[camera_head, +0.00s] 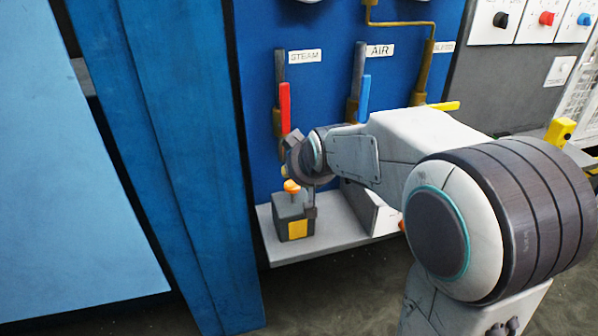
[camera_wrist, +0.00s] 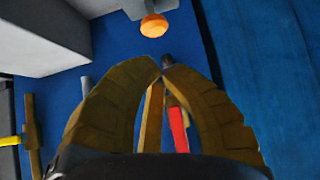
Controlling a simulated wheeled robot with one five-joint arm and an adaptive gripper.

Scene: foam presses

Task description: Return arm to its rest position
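My gripper (camera_wrist: 162,64) shows in the wrist view with its two brown curved fingers bent together, tips meeting or nearly so. Nothing is seen held between them. The red handle (camera_wrist: 178,128) shows in the gap between the fingers, behind them. In the head view my arm reaches left toward the blue panel (camera_head: 330,20), and its wrist end is in front of the panel, just below the red handle (camera_head: 285,105) under the STEAM label. The fingers are not clear in the head view; the wrist hides most of them.
A grey box with an orange button (camera_head: 291,187) stands on a grey shelf (camera_head: 335,248) below my wrist; the button also shows in the wrist view (camera_wrist: 154,26). A blue handle (camera_head: 364,98) and a yellow handle (camera_head: 440,106) are at the right. A blue column (camera_head: 190,150) is close left.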

